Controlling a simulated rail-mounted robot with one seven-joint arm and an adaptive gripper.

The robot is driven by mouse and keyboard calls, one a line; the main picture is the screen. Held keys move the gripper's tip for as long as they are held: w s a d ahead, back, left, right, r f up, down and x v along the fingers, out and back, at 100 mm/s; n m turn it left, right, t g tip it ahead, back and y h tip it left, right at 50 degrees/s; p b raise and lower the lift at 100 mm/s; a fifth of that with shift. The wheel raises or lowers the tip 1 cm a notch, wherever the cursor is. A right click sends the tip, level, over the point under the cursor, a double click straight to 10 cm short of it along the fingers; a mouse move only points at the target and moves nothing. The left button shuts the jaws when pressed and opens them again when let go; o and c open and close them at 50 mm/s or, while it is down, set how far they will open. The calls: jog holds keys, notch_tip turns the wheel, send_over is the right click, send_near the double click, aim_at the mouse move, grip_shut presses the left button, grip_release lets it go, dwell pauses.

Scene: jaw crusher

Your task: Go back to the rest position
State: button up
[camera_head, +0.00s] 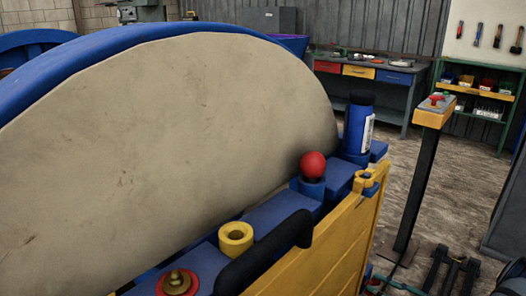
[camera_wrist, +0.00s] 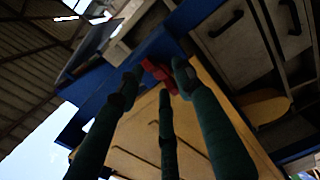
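My gripper (camera_wrist: 155,85) shows in the wrist view as three long green fingers with dark tips. The fingers are spread apart, with nothing held between them. Beyond the tips is a small red part (camera_wrist: 158,73) on a blue and yellow structure; it does not appear gripped, and its distance is hard to tell. I cannot make out my gripper in the head view.
A large blue-rimmed wheel (camera_head: 170,150) fills the left of the head view. Beside it are a red ball knob (camera_head: 313,165), a blue bottle (camera_head: 360,125), a yellow ring (camera_head: 236,237) and a black handle (camera_head: 265,252). A button post (camera_head: 418,180) stands at right.

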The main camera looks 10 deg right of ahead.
jog(key=shift+n+b, duration=1)
jog(key=shift+n, duration=0.4)
jog(key=shift+a+f, duration=0.1)
